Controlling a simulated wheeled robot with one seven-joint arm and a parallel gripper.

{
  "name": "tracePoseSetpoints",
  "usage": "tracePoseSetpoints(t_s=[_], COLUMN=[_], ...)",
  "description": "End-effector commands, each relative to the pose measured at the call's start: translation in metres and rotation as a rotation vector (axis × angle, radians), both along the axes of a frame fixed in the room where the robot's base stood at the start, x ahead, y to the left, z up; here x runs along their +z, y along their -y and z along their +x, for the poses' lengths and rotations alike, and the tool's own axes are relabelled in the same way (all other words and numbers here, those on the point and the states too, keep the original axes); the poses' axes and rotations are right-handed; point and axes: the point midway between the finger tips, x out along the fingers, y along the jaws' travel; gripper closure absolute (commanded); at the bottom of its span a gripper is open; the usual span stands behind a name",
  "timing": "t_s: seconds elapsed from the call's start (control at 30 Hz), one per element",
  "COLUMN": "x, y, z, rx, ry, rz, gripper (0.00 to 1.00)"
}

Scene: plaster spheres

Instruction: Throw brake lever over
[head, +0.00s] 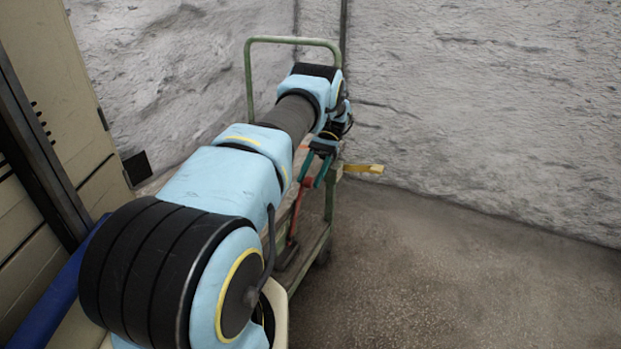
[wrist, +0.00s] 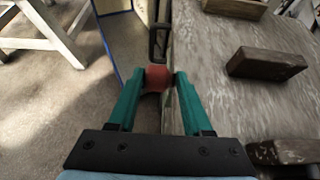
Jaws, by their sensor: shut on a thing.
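The brake lever (head: 294,214) is a red bar standing at the side of a green-framed trolley in the head view. In the wrist view its red end (wrist: 156,74) sits between the two teal fingers. My gripper (head: 313,181) reaches down to the lever's upper end, and in the wrist view my gripper (wrist: 158,82) is shut on that red end. The fingers stay apart by the width of the red end. The upper part of the lever is partly hidden by my gripper in the head view.
The trolley's green handle frame (head: 294,41) rises behind my arm. A yellow bar (head: 363,169) sticks out to the right. The wrist view shows a worn trolley top (wrist: 215,100) with a dark wooden block (wrist: 265,63). Bare floor (head: 440,265) lies right, with rough walls behind.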

Motion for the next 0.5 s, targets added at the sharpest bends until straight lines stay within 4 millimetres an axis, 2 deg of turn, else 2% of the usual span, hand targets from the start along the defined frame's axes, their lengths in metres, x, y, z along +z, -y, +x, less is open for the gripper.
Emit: tracePoseSetpoints(t_s=[0.03,0.2,0.23,0.4,0.5], x=[-0.0023,-0.0026,-0.0027,-0.0022,-0.0018], y=[0.0084,0.0084,0.0085,0.0068,0.0054], z=[-0.0027,-0.0026,-0.0026,-0.0021,-0.0017], rx=[-0.003,-0.003,-0.003,-0.002,-0.001], ry=[-0.004,-0.003,-0.003,-0.002,-0.001], rz=[-0.017,-0.017,-0.018,-0.016,-0.013], gripper=[1.0,1.0,0.47,0.28,0.28])
